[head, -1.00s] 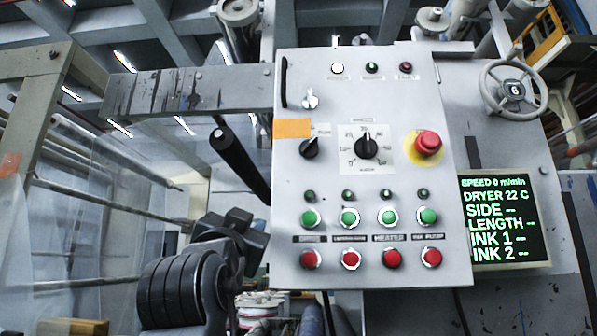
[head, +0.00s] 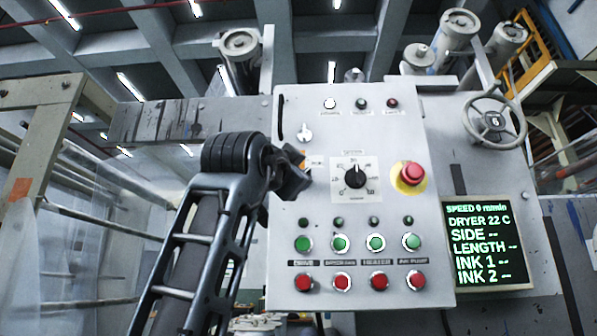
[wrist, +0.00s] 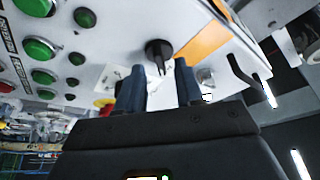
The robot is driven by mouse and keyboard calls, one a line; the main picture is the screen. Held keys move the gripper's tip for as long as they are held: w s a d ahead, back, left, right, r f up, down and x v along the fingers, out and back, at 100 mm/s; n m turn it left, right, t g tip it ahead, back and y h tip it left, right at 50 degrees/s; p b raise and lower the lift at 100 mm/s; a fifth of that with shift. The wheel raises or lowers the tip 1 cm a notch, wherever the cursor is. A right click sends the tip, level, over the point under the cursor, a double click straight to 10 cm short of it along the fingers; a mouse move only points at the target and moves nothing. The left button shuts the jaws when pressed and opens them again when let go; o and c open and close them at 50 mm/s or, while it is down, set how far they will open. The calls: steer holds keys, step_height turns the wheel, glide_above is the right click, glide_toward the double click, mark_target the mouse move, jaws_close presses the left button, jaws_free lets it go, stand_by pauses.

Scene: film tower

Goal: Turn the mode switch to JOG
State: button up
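The mode switch, a black knob beside an orange plate, shows in the wrist view (wrist: 158,50). Its handle lies between the two fingertip lines, with clear space on either side. My gripper (wrist: 161,78) is open, its two fingers pointing at the panel, and holds nothing. How far the tips are from the knob I cannot tell. In the head view my gripper (head: 300,172) is in front of the left side of the control panel (head: 440,270) and hides the mode switch. Its position labels are too small to read.
A larger black dial (head: 355,174) and a red emergency button (head: 412,174) on a yellow disc sit right of my gripper. Green buttons (head: 303,243) and red buttons (head: 304,282) are below. A handwheel (head: 494,122) and screen (head: 487,245) are at right.

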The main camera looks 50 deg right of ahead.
steer(key=shift+x, duration=1.2)
jaws_close()
